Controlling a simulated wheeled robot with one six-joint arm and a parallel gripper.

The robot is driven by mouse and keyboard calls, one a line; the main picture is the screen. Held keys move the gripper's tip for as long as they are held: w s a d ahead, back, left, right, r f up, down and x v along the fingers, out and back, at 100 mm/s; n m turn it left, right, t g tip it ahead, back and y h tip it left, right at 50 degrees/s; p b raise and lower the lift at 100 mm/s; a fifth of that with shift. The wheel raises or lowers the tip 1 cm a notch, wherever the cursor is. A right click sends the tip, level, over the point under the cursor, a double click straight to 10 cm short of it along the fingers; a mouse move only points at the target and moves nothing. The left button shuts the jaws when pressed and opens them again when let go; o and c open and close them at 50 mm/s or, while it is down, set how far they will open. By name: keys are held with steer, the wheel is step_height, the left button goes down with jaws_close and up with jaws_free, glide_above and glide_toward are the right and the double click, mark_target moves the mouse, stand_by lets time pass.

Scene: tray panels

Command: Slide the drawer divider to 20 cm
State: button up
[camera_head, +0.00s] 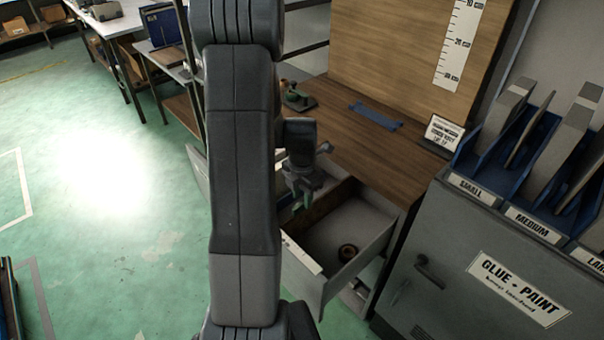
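The drawer (376,239) is pulled out below the wooden worktop, with its light grey front panel toward me. A brown upright strip (322,207) runs across the inside of the drawer beside my gripper; it looks like the divider, but my arm hides part of it. A white ruler (459,43) marked 10, 20 and 30 cm is on the wooden back panel.
A blue piece (376,116) and a small sign (442,132) are on the worktop (385,160). A grey cabinet (440,255) with blue racks stands close on the right.

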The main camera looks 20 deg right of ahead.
step_height(320, 180, up, 11)
stand_by(0.3)
stand_by(0.4)
step_height(320, 180, down, 14)
steer(key=shift+r, duration=0.2)
steer(key=shift+s+d, duration=0.15)
steer(key=shift+s, duration=0.2)
stand_by(0.4)
